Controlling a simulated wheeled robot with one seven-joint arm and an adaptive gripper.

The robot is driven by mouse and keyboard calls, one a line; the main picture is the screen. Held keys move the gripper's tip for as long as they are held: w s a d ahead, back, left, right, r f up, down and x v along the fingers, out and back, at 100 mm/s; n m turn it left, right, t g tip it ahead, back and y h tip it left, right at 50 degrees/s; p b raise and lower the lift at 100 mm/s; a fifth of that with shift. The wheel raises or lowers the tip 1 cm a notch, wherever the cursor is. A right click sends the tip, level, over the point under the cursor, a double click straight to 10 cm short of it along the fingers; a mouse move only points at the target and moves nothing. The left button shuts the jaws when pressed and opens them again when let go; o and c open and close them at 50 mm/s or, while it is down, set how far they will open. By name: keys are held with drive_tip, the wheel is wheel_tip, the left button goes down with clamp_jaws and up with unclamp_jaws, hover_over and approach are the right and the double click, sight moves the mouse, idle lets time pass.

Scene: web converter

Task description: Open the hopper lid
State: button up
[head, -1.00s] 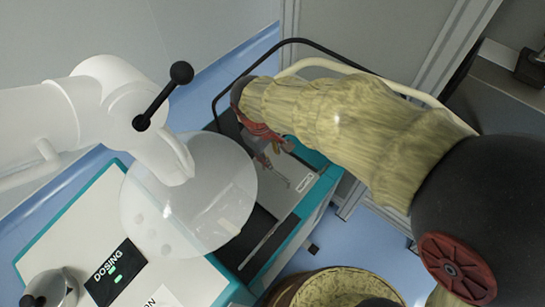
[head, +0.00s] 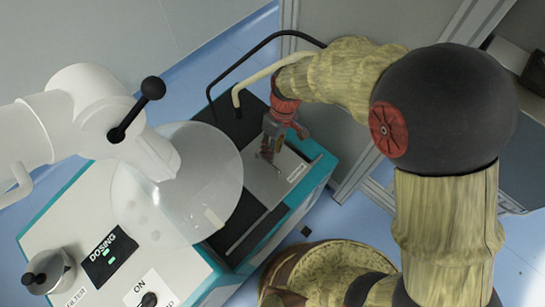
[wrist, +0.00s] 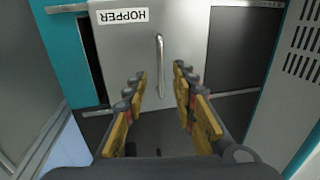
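The grey hopper lid (wrist: 120,50) is shut flat on the machine top, with an upside-down HOPPER label (wrist: 124,15) in the wrist view. Its slim metal bar handle (wrist: 160,65) stands near the middle of that view. My gripper (wrist: 162,84) is open, with its yellow-padded fingers on either side of the handle in the picture. I cannot tell whether the fingertips reach down to it; no contact shows. In the head view, my gripper (head: 268,152) points down over the lid (head: 262,187) and hides part of it.
A white machine part with a clear round cover (head: 190,185) and a black lever (head: 140,108) stands left of the lid. A dosing panel (head: 110,252) and knobs are at lower left. A black-and-cream rail (head: 250,75) runs behind. A tall grey cabinet (head: 350,20) is close by.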

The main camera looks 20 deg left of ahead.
drive_tip(key=f, duration=0.3)
drive_tip(key=s+f+b, duration=0.1)
drive_tip(key=f, duration=0.1)
drive_tip(key=shift+a, duration=0.25)
drive_tip(key=shift+r, duration=0.1)
drive_tip(key=c, duration=0.3)
clamp_jaws()
idle(0.4)
